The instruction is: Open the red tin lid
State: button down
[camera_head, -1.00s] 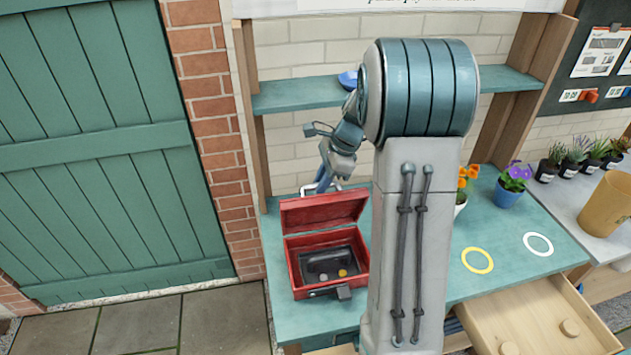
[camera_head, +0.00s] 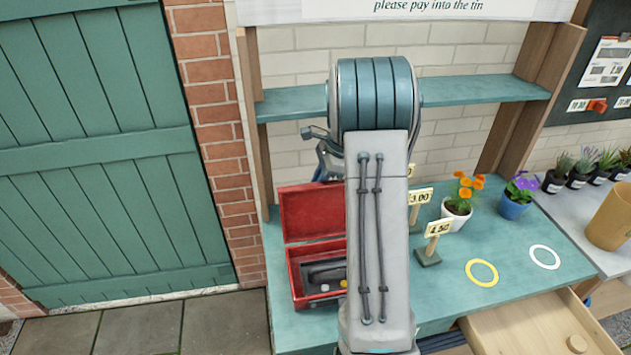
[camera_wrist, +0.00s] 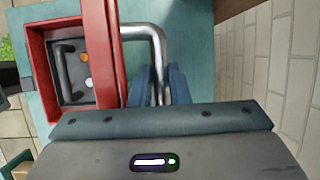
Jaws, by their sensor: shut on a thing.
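The red tin (camera_head: 297,284) stands on the teal bench with its red lid (camera_head: 311,212) raised and leaning up at the back. My arm covers the tin's right part in the head view. In the wrist view the tin's tray (camera_wrist: 76,85) shows, holding coins, and the lid (camera_wrist: 106,50) is seen edge-on. A silver handle (camera_wrist: 158,38) loops out from the lid's outer face. My gripper (camera_wrist: 159,84) is shut on this handle, behind the lid. In the head view the fingertips are hidden.
Price signs (camera_head: 437,229) and potted flowers (camera_head: 457,206) stand right of my arm. A yellow ring (camera_head: 482,273) and a white ring (camera_head: 545,257) mark the bench. A drawer (camera_head: 520,328) is open at the front. A shelf (camera_head: 470,90) runs above.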

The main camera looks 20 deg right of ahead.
jog(key=shift+w+d+r, duration=0.1)
jog(key=shift+w+r, duration=0.1)
jog(key=shift+r, duration=0.1)
jog(key=c, duration=1.7)
grip_release()
jog(key=o, duration=0.3)
jog(key=shift+o, duration=0.2)
jog(key=shift+f, duration=0.1)
jog(key=shift+s, duration=0.1)
jog(key=b+v, duration=0.2)
jog(key=v, duration=1.2)
